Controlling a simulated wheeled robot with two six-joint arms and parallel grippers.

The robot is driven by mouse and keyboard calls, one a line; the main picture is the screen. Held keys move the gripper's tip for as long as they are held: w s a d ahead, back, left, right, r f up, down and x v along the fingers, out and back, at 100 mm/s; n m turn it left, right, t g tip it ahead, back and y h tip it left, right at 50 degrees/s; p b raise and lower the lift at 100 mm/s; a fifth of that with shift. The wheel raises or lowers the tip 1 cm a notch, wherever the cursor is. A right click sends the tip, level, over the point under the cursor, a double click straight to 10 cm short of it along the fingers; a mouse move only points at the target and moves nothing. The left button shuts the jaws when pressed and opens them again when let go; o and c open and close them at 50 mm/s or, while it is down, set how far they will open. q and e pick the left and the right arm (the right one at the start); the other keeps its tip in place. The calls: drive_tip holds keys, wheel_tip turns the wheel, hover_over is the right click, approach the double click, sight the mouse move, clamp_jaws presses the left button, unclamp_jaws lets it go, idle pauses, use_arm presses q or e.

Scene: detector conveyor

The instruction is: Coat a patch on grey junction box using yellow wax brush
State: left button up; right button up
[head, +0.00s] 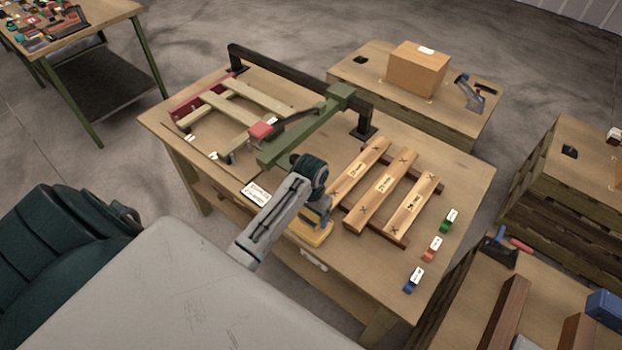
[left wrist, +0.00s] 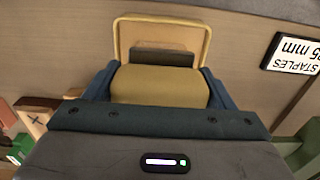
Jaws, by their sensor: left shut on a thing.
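My left gripper (head: 319,216) is at the front edge of the middle workbench. In the left wrist view its blue fingers (left wrist: 157,76) are shut on a yellow-tan rounded block (left wrist: 158,88); I cannot tell whether this is the wax brush. Just beyond it is a yellow-rimmed tray (left wrist: 207,38) with a dark piece in it. This tray also shows in the head view (head: 312,239), partly hidden by the gripper. I see no grey junction box that I can make out in either view. My right gripper is not in view.
Several marked wooden boards (head: 383,187) lie right of my gripper, with green, orange and blue small blocks (head: 432,248) beyond. A green arm (head: 305,130) on a dark rail spans the bench over a wooden frame. A "STAPLES" label (head: 256,193) lies left of the gripper.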

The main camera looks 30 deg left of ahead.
use_arm(q)
drive_tip(key=shift+r, duration=3.15)
